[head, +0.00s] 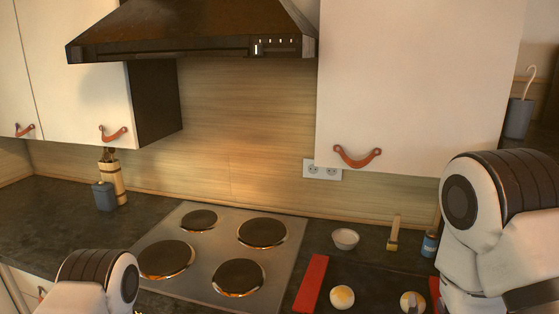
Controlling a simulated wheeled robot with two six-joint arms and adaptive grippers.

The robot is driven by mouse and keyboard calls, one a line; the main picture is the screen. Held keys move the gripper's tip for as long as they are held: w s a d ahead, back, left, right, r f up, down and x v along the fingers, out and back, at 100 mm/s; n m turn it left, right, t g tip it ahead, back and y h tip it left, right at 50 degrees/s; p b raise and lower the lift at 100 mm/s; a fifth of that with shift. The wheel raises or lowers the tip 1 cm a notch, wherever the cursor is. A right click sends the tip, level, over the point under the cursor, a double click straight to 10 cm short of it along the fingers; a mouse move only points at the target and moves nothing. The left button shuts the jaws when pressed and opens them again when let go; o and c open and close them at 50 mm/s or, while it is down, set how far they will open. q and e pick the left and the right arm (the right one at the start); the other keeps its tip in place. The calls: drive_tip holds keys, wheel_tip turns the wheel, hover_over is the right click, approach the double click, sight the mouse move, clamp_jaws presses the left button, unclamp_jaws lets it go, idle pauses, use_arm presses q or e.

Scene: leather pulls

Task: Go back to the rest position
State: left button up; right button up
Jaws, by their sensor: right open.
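My right arm (490,230) comes in at the right edge, bent over the counter. Only a small part of my right gripper (412,309) shows at the bottom edge, near a round pale-yellow item (408,299); it is open, and I cannot tell whether it touches the item. My left arm (90,285) shows at the bottom left, and its gripper is out of view. Leather pulls hang on the white wall cabinets: one on the right door (357,156), one on the middle door (113,134) and one at the far left (25,131). These doors look shut.
A hob (222,220) with several dark plates lies in the middle. A red-sided tray (312,284) holds another round item (342,297). A white bowl (345,239), a brush (394,233) and a blue can (430,244) stand behind it. A range hood (190,30) hangs above.

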drive_tip(key=s+f+g+y+b, duration=0.1)
drive_tip(key=s+f+g+b, duration=0.4)
drive_tip(key=f, duration=1.1)
drive_tip(key=s+f+g+y+b, duration=0.1)
drive_tip(key=s+f+g+b, duration=0.35)
drive_tip(key=f, duration=1.05)
drive_tip(key=s+a+f+n+g+y+p, duration=0.1)
drive_tip(key=s+a+f+g, duration=0.1)
drive_tip(key=s, duration=0.5)
drive_tip(key=s+a+f+n+g+y, duration=0.1)
drive_tip(key=s+f+g, duration=0.3)
drive_tip(key=s+f, duration=0.2)
drive_tip(key=shift+s+a+f+p, duration=0.35)
drive_tip(key=shift+s+a, duration=0.05)
drive_tip(key=shift+s, duration=0.7)
